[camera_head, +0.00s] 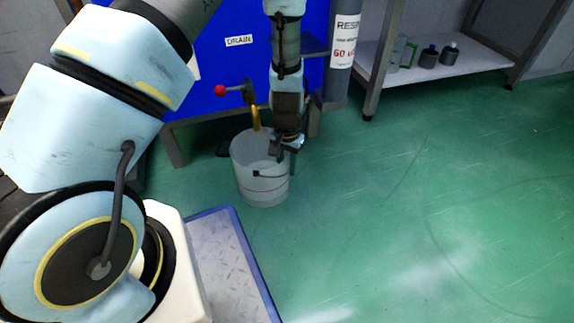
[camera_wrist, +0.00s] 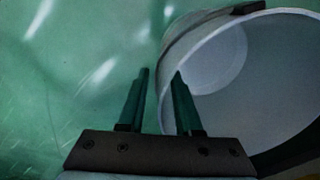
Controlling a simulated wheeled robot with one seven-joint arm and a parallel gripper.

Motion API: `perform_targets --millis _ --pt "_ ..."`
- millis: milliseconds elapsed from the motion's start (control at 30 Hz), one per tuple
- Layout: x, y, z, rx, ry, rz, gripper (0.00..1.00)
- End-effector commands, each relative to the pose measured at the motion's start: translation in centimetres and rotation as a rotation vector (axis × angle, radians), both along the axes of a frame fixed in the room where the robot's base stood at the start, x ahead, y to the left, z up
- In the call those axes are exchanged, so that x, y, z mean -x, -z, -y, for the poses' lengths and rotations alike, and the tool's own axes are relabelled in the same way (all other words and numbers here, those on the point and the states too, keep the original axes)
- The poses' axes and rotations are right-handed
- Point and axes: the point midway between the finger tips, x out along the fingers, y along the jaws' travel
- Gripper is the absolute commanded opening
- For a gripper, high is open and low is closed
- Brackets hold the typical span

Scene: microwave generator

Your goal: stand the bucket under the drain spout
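The pale grey bucket (camera_head: 262,188) stands upright on the green floor in the head view, in front of the blue cabinet. The brass drain spout (camera_head: 255,117) hangs down at the bucket's back rim; I cannot tell how far over the opening its mouth reaches. My gripper (camera_head: 290,146) points down at the bucket's right rim. In the wrist view the bucket (camera_wrist: 215,62) fills the right side. My gripper's fingers (camera_wrist: 162,74) are apart there, with the bucket's wall between them: the left finger is outside, the right finger at the inside.
The blue cabinet (camera_head: 228,65) carries a DRAIN label and a red-knobbed lever (camera_head: 220,90). A grey post (camera_head: 337,85) with a sign stands right of it. A blue-edged platform (camera_head: 228,262) lies front left. A shelf (camera_head: 440,78) holds containers. The right floor is clear.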

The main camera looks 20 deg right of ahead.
Motion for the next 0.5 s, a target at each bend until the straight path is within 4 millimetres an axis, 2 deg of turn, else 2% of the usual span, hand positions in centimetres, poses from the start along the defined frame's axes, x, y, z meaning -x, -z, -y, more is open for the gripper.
perform_targets --millis 133,233,500 --pt "0.0 -0.3 0.0 0.0 0.0 0.0 0.33" --pt "0.0 -1.4 0.0 0.0 0.0 0.0 0.33" --pt "-0.1 -7.1 0.0 0.002 0.0 0.001 0.33"
